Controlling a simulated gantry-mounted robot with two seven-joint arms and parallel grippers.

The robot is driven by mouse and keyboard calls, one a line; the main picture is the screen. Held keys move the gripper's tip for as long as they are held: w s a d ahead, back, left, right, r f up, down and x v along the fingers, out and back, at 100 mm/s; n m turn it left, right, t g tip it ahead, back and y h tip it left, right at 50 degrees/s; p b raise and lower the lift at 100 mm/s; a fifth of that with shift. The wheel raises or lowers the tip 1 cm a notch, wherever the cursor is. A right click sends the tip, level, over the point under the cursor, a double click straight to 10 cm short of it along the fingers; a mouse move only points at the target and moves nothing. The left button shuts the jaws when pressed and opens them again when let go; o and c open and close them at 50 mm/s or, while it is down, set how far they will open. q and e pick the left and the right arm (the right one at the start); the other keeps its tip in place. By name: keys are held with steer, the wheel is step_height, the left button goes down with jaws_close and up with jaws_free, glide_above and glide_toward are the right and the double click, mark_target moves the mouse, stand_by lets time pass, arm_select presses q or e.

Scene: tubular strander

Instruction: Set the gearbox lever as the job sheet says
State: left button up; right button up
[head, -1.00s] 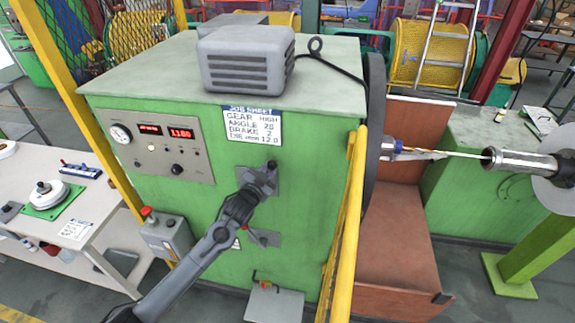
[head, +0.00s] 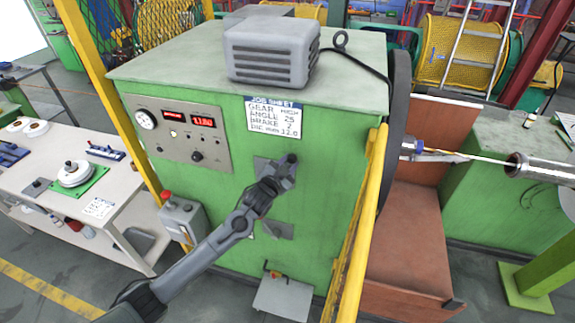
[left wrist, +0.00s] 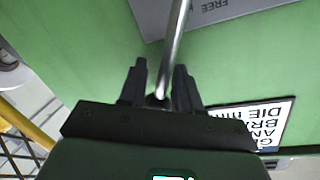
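The job sheet (head: 274,118) on the front of the green gearbox cabinet (head: 225,215) reads GEAR HIGH, with angle, brake and die lines below. The lever plate (head: 262,167) sits under it, partly hidden by my left gripper (head: 281,172). The dark lever knob (head: 292,158) shows at the gripper's tip. In the left wrist view the metal lever rod (left wrist: 176,45) runs between the two black fingers of my left gripper (left wrist: 160,85). The fingers stand apart, with gaps visible beside the rod. A plate marked FREE (left wrist: 215,10) lies behind it. My right gripper is not in view.
A second plate (head: 279,230) with a small lever is below. A yellow rail (head: 360,225) stands just right of the levers. A control panel (head: 180,133) is at upper left, and a box with a red button (head: 182,218) at lower left. A grey motor housing (head: 271,52) sits on top.

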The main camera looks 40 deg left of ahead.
arm_select(q)
steer(key=b+v, duration=0.2)
steer(key=v, duration=0.8)
steer(key=shift+s, duration=0.35)
steer(key=shift+d, duration=0.1)
steer(key=s+d+f+n+g+h+p, duration=0.1)
steer(key=s+d+f+g+p, duration=0.2)
steer(key=s+d+f, duration=0.35)
steer(key=s+d+f+g+h+p, duration=0.1)
steer(key=s+d+f+g+p, duration=0.2)
steer(key=s, duration=0.6)
steer(key=s+d+g+p, duration=0.1)
steer(key=s+d+g, duration=0.2)
steer(key=s, duration=0.4)
steer(key=s+d+r+g+h+p, duration=0.1)
steer(key=s+d+g, duration=0.2)
steer(key=s, duration=0.5)
steer(key=shift+s+d+r+n+g, duration=0.25)
steer(key=shift+d+n+g, duration=0.15)
steer(key=shift+d, duration=0.25)
